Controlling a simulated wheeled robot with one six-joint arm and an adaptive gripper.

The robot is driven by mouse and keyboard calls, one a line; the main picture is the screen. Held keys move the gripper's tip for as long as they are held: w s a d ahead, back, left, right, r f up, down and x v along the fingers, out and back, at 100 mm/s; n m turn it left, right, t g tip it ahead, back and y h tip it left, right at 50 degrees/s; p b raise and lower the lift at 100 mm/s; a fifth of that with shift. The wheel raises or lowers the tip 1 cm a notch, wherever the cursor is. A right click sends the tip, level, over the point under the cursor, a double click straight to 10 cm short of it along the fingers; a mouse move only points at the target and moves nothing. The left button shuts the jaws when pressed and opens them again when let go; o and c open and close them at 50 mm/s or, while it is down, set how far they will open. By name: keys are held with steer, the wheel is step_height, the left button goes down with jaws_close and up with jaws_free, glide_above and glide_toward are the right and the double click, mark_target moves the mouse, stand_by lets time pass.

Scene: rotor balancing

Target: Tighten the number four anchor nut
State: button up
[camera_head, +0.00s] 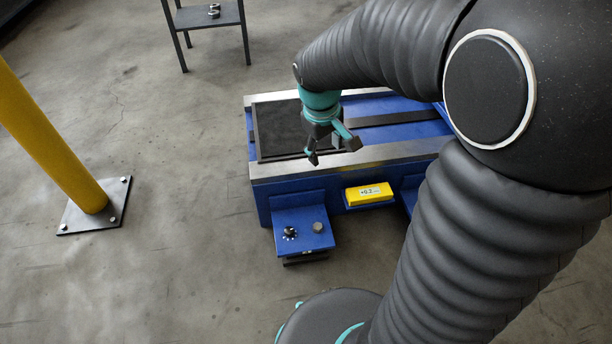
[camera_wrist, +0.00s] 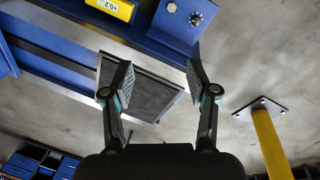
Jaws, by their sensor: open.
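A blue foot bracket (camera_head: 302,214) juts from the near side of the blue machine bed. It carries a dark nut or stud (camera_head: 290,232) ringed with white marks and a plain grey bolt head (camera_head: 317,227). In the wrist view the marked nut (camera_wrist: 196,18) and grey head (camera_wrist: 171,7) are near the top. No readable number shows which nut is number four. My gripper (camera_head: 331,151) is open and empty above the bed, beyond the bracket and apart from both fasteners. In the wrist view its fingers (camera_wrist: 159,74) are spread, with the dark plate behind.
The blue bed has metal rails (camera_head: 350,158) and a dark plate (camera_head: 284,128). A yellow display box (camera_head: 368,193) sits right of the bracket. A yellow post (camera_head: 55,140) stands bolted at left. A dark stand (camera_head: 205,17) is at the back. Bare floor lies left of the bed.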

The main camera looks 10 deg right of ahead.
steer(key=w+a+f+n+g+h, duration=0.1)
steer(key=w+f+n, duration=0.1)
steer(key=w+f, duration=0.35)
steer(key=w+a+f+n+g, duration=0.1)
steer(key=w+f, duration=0.1)
steer(key=f, duration=0.7)
steer(key=n+g+h, duration=0.2)
steer(key=n, duration=0.2)
glide_toward(317, 226)
steer(key=shift+y, duration=0.3)
steer(key=x, duration=0.8)
steer(key=shift+d+f+b, duration=0.2)
steer(key=shift+d+b, duration=0.15)
jaws_close()
